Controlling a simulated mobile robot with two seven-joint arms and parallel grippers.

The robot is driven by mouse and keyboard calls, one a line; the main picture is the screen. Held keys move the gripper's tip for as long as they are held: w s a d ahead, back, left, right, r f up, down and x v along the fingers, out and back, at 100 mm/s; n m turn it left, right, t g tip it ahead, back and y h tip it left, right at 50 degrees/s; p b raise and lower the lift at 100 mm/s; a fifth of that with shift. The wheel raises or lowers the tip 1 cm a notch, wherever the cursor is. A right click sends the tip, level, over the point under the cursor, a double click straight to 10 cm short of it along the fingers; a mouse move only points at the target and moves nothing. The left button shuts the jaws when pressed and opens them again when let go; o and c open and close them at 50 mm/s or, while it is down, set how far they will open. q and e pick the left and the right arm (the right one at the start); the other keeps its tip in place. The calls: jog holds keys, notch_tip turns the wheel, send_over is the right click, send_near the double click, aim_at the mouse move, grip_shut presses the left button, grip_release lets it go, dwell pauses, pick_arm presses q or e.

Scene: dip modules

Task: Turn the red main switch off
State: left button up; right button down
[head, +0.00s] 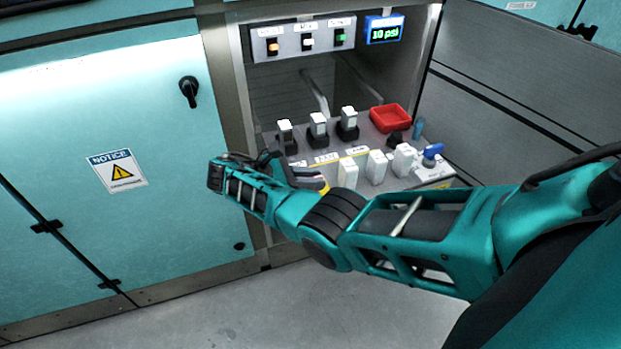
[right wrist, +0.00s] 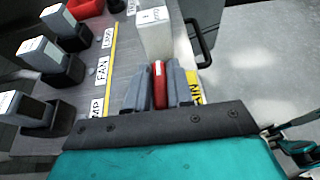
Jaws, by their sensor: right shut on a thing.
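The red main switch (right wrist: 159,86) shows as a narrow red piece between the two grey fingers of my right gripper (right wrist: 158,92) in the right wrist view. The gripper is shut on it. A yellow label (right wrist: 194,86), its lettering partly covered, lies just right of the fingers. In the head view my right gripper (head: 308,176) is at the left front of the sloping panel (head: 298,149), and the red switch is hidden there. How the switch is turned cannot be told. My left gripper is not in view.
White blocks (head: 348,172) stand along the panel front, one just beyond my fingers. Several white-topped modules (head: 318,124) stand in black sockets behind. A display (head: 384,30) reads 10 psi.

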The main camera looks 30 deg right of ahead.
jog(key=c, duration=1.1)
grip_release()
jog(key=shift+d, duration=0.15)
pick_arm(q)
jog(key=b, duration=0.2)
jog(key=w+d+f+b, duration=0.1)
jog(key=b, duration=0.1)
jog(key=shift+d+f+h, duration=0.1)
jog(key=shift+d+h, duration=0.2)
pick_arm(e)
jog(key=v, duration=1.3)
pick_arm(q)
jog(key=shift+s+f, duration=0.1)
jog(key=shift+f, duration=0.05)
